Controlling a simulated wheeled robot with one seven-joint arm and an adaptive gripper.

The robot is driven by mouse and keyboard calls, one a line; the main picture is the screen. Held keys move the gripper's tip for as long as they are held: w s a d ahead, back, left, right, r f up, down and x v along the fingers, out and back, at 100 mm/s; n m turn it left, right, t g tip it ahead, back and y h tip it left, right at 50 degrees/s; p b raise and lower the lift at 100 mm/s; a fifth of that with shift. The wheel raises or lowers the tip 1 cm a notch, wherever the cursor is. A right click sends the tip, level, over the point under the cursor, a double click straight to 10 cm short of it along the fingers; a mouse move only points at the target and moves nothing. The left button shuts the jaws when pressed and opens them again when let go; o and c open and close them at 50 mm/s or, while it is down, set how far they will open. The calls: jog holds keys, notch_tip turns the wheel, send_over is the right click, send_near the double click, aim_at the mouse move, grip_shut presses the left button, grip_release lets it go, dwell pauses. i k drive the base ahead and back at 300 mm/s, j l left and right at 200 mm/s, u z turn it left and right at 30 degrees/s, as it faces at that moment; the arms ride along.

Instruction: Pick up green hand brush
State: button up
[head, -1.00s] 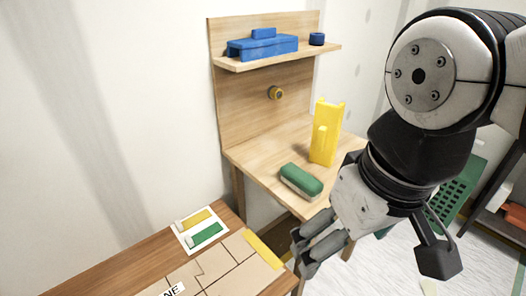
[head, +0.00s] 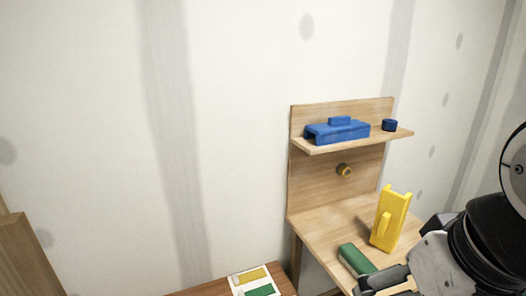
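The green hand brush (head: 356,259) lies on the wooden workbench (head: 316,229), near its front edge at the lower part of the head view. It has a green top and a pale strip along its left side. My gripper (head: 372,289) is at the bottom right, just in front of and to the right of the brush in the picture. One finger overlaps the brush's near end in the view. I cannot tell whether they touch. The fingers are partly cut off by the lower edge, so their opening is unclear.
A yellow upright holder (head: 390,220) stands on the bench right behind the brush. A shelf above holds a blue tool (head: 338,132) and a small blue ring (head: 389,125). A lower table carries a card (head: 247,282).

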aim_at(351, 258)
jog(key=u, duration=1.05)
jog(key=i+l+z, duration=0.1)
jog(key=z, duration=1.25)
jog(key=i+l+z, duration=0.1)
jog(key=l, duration=0.3)
jog(key=i+l, duration=0.25)
jog(key=l+z, duration=0.05)
jog(key=l, duration=0.05)
